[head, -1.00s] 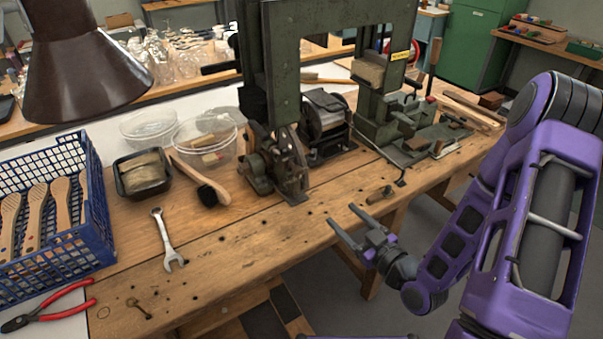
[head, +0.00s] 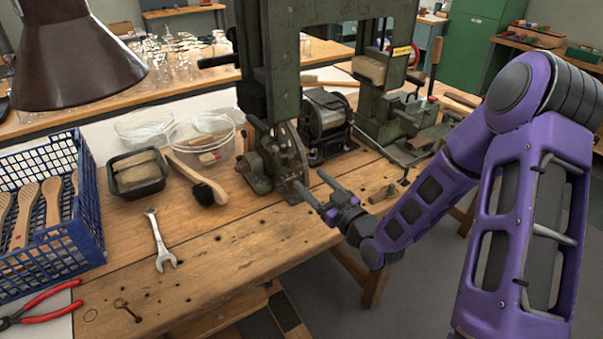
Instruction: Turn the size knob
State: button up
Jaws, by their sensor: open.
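The dark green tufting machine (head: 283,85) stands on the wooden bench, with a worn metal mechanism (head: 287,155) at its lower front. I cannot make out which part is the size knob at this scale. My gripper (head: 311,182) is open and empty, its two fingers pointing up and left toward the lower front of this mechanism. The fingertips are just in front of the mechanism and look close to it; I cannot tell whether they touch. The gripper hides a little of the bench edge.
A blue basket of wooden brushes (head: 45,215), a wrench (head: 158,240), red pliers (head: 40,305) and a black-bristled brush (head: 200,182) lie to the left. The front middle of the bench (head: 220,245) is mostly clear.

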aim_at(300, 171)
jog(key=shift+x, duration=2.75)
grip_shut()
